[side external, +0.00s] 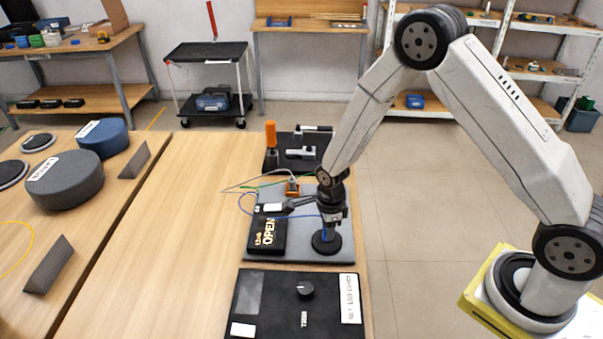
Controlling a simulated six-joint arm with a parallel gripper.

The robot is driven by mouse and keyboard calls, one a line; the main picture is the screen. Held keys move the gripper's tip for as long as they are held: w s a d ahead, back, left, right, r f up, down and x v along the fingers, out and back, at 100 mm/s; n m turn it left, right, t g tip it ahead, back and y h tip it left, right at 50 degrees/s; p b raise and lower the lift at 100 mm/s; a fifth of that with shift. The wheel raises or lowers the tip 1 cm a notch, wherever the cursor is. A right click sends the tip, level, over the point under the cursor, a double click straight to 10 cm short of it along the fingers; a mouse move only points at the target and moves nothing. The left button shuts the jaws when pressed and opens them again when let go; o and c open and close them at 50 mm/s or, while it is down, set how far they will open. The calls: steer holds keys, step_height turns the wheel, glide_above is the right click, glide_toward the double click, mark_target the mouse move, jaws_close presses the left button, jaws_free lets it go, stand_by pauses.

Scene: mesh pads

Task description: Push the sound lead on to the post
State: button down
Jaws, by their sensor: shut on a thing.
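My gripper (331,214) points down at the right side of the grey mat (290,250). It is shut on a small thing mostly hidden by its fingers. A thin blue lead (290,215) loops from the left and runs up to the fingers, so the held thing appears to be the lead's end. Directly below is a round black base (326,243); any post on it is hard to separate from the dark gripper. I cannot tell whether the lead's end touches it.
A black box marked OPEN (267,233) stands left of my gripper. A black panel with a knob (304,289) lies in front.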

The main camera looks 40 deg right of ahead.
steer(key=shift+f, duration=0.25)
steer(key=shift+c, duration=1.6)
jaws_free()
steer(key=shift+r, duration=0.1)
steer(key=shift+r, duration=3.8)
steer(key=shift+r, duration=0.1)
